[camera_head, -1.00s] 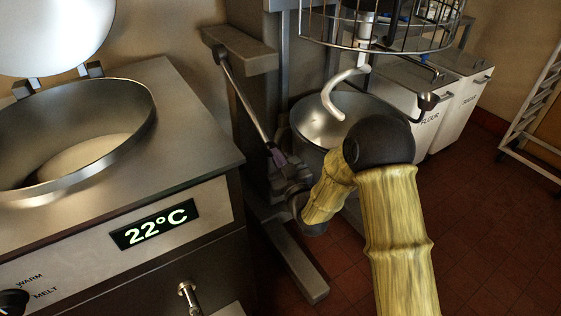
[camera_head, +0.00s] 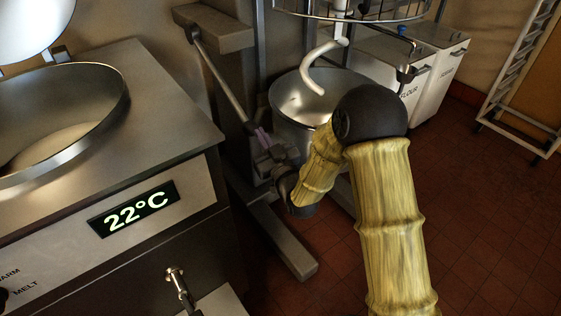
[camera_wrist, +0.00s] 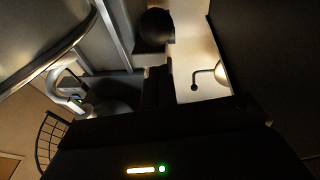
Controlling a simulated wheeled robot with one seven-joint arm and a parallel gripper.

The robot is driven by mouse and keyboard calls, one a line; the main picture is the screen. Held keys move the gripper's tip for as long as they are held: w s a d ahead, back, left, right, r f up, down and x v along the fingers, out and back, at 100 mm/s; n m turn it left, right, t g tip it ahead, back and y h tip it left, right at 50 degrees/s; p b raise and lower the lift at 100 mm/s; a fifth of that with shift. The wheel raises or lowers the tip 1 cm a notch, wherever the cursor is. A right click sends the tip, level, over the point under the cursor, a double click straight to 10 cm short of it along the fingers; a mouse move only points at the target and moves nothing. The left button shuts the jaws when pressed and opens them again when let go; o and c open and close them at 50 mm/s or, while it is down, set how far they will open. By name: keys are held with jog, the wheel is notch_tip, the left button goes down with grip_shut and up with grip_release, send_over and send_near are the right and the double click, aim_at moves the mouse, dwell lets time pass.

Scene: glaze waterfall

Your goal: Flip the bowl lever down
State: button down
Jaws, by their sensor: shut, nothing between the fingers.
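The mixer's bowl lever appears to be the long metal rod (camera_head: 222,78) slanting down from the bracket on the mixer's left side. Its lower end runs to my gripper (camera_head: 262,138), which is small and dark here, with purple-grey parts by the rod. I cannot tell whether they touch. In the wrist view my gripper (camera_wrist: 160,85) is dark, its fingers close together with nothing seen between them. A round black knob (camera_wrist: 155,27) lies beyond the fingertips. The steel mixer bowl (camera_head: 300,100) stands right of my gripper, under the white hook (camera_head: 318,75), partly hidden by my arm.
A steel melting kettle (camera_head: 120,95) with a 22°C display (camera_head: 133,208) stands close on the left. The mixer's foot (camera_head: 285,240) reaches along the floor. White bins (camera_head: 405,68) and a rack (camera_head: 515,75) are at the back right. The red tiled floor (camera_head: 480,220) is clear at right.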

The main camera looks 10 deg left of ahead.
jog(key=r+v, duration=0.1)
jog(key=v, duration=0.9)
jog(key=shift+s+d, duration=0.2)
jog(key=shift+s, duration=0.25)
jog(key=shift+w, duration=0.15)
